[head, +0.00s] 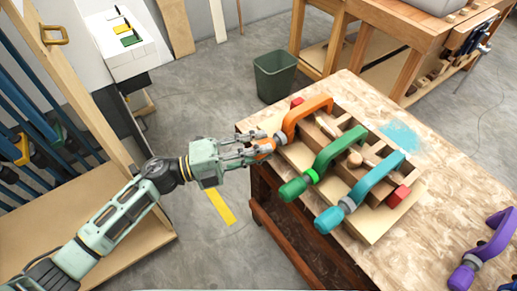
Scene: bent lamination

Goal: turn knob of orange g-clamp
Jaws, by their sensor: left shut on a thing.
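The orange g-clamp (308,114) is at the far left corner of the wooden table, its curved frame reaching over the bent lamination form (345,150). Its orange knob (265,146) points left toward my arm, past the table's edge. My left gripper (262,147) comes in from the left and is shut on this knob, its fingers covering much of it. A green g-clamp (326,158) and a blue g-clamp (370,184) sit beside it on the same form, with their knobs toward the front. My right gripper does not show.
The wooden table (445,190) carries a purple g-clamp (484,248) at the lower right. A dark green bin (274,77) stands on the floor behind the table. A wooden rack with blue bar clamps (30,115) is at the left. Grey floor is open between.

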